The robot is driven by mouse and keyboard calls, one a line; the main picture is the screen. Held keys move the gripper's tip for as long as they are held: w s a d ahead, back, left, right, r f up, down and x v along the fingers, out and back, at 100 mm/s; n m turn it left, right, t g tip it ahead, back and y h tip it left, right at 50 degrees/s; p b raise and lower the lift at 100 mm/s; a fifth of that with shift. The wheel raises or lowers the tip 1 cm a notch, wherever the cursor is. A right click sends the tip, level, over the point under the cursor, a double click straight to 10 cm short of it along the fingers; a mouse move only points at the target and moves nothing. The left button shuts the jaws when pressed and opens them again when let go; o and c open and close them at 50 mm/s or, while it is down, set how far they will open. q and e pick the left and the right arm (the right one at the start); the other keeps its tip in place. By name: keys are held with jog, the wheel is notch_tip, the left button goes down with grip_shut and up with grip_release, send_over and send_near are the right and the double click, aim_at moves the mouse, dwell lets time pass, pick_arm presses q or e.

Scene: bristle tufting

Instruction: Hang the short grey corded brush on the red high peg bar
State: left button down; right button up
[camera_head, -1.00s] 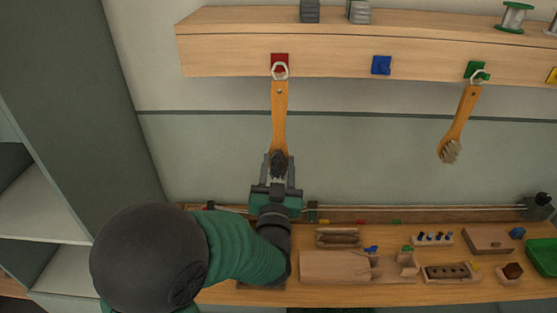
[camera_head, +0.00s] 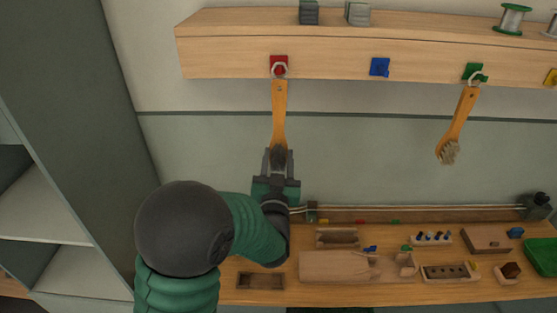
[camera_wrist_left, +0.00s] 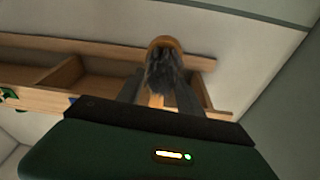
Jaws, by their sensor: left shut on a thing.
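The short brush (camera_head: 279,112) has an orange wooden handle and dark grey bristles, and hangs about upright below the red peg (camera_head: 279,61). Its pale cord loop overlaps the red peg in the head view; whether it is fully around the peg I cannot tell. My left gripper (camera_head: 278,158) is shut on the brush at its lower, bristle end. In the left wrist view the brush's bristle head (camera_wrist_left: 165,68) stands between the two fingers, with the dark bristles facing the camera. My right gripper is not in view.
The wooden peg bar (camera_head: 220,60) also carries a blue peg (camera_head: 380,66) and a green peg (camera_head: 474,72) with another brush (camera_head: 457,125) on it. Below is a workbench (camera_head: 420,295) with wooden blocks and trays. A grey shelf unit stands at the left.

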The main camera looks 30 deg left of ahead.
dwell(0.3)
pick_arm(q)
jog(key=c, duration=0.7)
grip_release()
jog(key=shift+s+d, duration=0.1)
jog(key=shift+b+v, duration=0.75)
jog(key=shift+v, duration=1.5)
jog(key=shift+s+d+f+b, duration=0.25)
jog(key=shift+s+b, duration=0.15)
jog(key=shift+b, duration=2.15)
jog(key=shift+s+d+b, duration=0.35)
jog(key=shift+s+b, duration=0.25)
jog(key=shift+b, duration=1.2)
